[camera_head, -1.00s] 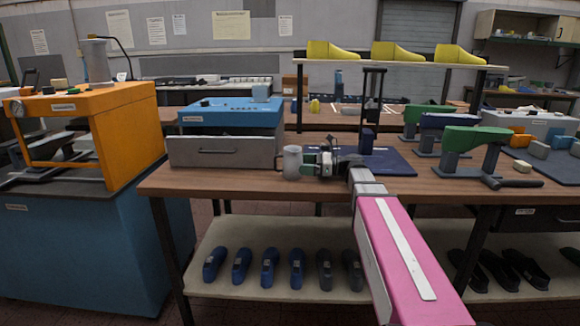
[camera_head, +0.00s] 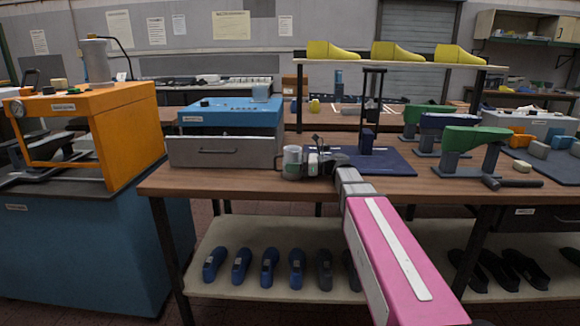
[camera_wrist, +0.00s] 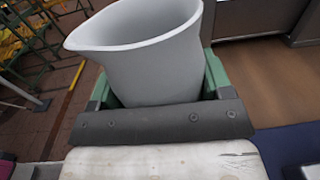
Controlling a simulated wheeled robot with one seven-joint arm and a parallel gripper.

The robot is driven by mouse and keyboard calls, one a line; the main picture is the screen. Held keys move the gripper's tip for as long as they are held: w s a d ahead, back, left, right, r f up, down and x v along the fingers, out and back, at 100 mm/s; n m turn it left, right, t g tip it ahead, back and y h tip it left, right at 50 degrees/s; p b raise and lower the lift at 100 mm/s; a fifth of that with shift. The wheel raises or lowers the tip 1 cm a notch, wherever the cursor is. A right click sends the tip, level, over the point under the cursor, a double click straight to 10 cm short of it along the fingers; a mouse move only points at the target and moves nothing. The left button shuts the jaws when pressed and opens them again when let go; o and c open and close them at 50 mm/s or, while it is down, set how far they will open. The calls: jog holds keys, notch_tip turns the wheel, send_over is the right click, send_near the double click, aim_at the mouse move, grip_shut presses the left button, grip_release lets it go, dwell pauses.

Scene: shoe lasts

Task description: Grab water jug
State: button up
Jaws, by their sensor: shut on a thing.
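The water jug (camera_head: 292,158) is a small grey-white jug with a pouring lip, standing upright at the left part of the wooden workbench, in front of the blue machine. In the wrist view the jug (camera_wrist: 145,55) fills the upper middle, its lip toward the left. My gripper (camera_head: 304,164) reaches in from the right at the jug's side. In the wrist view its green fingers (camera_wrist: 158,88) lie on both sides of the jug and are shut on it. I cannot tell whether the jug's base touches the bench.
The blue and grey machine (camera_head: 226,138) with a drawer stands just behind and left of the jug. A dark blue mat (camera_head: 395,163) with a post lies to the right. Green shoe lasts (camera_head: 475,140) stand farther right. The bench edge (camera_head: 240,190) is close in front.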

aim_at(291, 153)
jog(key=shift+r, duration=0.1)
jog(key=shift+r, duration=0.95)
jog(key=shift+s+a+r, duration=0.1)
jog(key=shift+a+r, duration=0.05)
jog(key=shift+r, duration=0.45)
jog(key=shift+s+a+r, duration=0.1)
jog(key=shift+r, duration=0.45)
jog(key=s+a+r, duration=0.3)
jog(key=a+r, duration=0.3)
jog(key=a, duration=0.4)
jog(key=shift+s+a+r, duration=0.15)
jog(key=shift+s+r, duration=0.1)
jog(key=shift+s, duration=0.15)
